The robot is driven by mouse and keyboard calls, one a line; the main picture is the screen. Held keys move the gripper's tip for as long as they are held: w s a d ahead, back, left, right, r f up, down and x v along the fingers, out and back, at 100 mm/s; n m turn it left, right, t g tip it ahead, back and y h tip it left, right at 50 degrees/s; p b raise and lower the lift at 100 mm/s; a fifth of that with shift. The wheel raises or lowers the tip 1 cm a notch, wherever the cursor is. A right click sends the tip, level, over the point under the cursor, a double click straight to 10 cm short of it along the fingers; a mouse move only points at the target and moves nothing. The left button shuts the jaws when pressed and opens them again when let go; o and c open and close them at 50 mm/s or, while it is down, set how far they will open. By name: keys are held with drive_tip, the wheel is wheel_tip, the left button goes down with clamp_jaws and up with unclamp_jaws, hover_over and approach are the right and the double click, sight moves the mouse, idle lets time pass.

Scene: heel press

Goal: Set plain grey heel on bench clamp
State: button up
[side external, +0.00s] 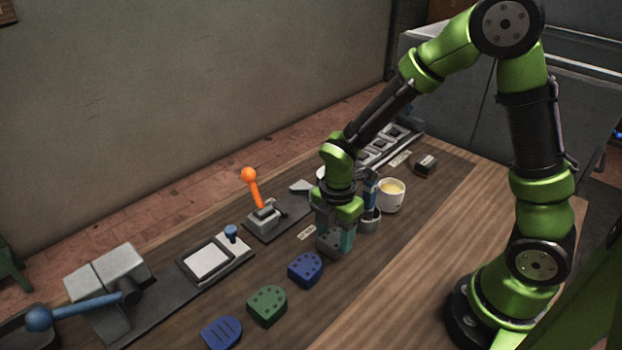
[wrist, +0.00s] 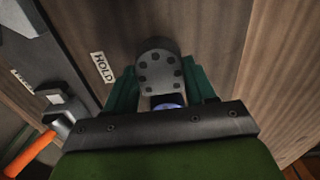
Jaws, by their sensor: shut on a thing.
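My gripper (side external: 336,236) is shut on a grey heel (side external: 329,243), with one teal finger on each side of it. In the wrist view the grey heel (wrist: 158,72) has a rounded end and several dark round spots on its face. A small blue patch shows between the fingers there; I cannot tell what it is. The bench clamp (side external: 263,218) with its orange ball-ended handle stands to the left of my gripper, apart from the heel. The clamp (wrist: 63,108) also shows at the lower left of the wrist view. The heel's underside is hidden.
A blue heel (side external: 305,270), a green heel (side external: 267,306) and a slotted blue heel (side external: 222,332) lie in front. A press (side external: 108,277) with a blue-balled lever stands left. A white cup (side external: 391,196) is right of my gripper. The front right bench is clear.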

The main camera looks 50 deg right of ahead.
sight(335, 237)
wheel_tip(335, 237, up, 8)
drive_tip(key=shift+f, duration=0.15)
drive_tip(key=shift+w+d, duration=0.1)
drive_tip(key=shift+w+d+r, duration=0.7)
drive_tip(key=shift+w+d, duration=1.15)
drive_tip(key=shift+w, duration=6.1)
drive_tip(key=shift+f, duration=4.05)
drive_tip(key=shift+f, duration=0.55)
drive_tip(key=o, duration=1.4)
